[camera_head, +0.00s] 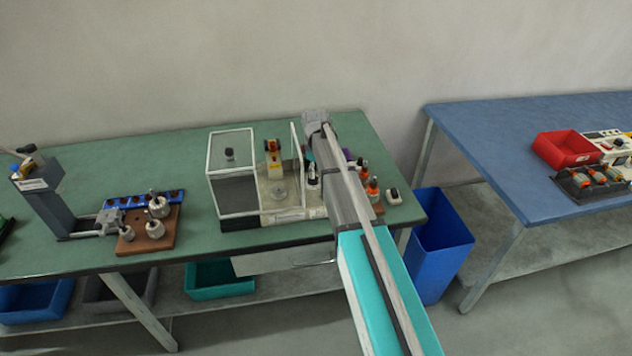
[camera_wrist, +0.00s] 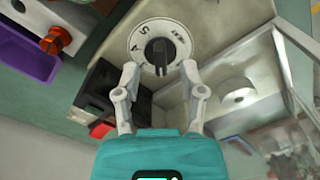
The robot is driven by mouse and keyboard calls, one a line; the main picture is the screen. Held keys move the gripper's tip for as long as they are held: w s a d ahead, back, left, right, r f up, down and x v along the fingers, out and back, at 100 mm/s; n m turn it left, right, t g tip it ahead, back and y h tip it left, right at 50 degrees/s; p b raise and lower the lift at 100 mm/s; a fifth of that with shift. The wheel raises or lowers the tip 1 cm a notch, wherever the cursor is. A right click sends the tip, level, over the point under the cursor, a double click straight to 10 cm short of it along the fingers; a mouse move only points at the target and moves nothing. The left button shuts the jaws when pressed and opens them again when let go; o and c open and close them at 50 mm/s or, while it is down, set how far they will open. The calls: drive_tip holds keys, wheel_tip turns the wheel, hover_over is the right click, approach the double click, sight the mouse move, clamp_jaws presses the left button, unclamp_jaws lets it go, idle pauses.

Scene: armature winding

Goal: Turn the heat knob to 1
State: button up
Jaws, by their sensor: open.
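The heat knob (camera_wrist: 158,52) is a black bar-shaped grip in the middle of a round white dial (camera_wrist: 136,60) with dark marks, near the top of the wrist view. The bar runs roughly up and down in the picture. My gripper (camera_wrist: 159,68) is open, with one grey finger to each side of the dial's lower part and the knob between and just beyond the tips. I see no clear contact. In the head view my arm covers the knob and my fingers.
A clear-walled enclosure (camera_head: 231,131) stands on the green table (camera_head: 190,150); its panels (camera_wrist: 215,60) are close right of my fingers. A purple bin (camera_wrist: 28,50) and an orange-red cap (camera_wrist: 55,40) are at left. A black box (camera_wrist: 104,92) lies by the left finger.

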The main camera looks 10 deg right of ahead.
drive_tip(key=shift+f+b, duration=1.15)
drive_tip(key=shift+f, duration=0.3)
clamp_jaws()
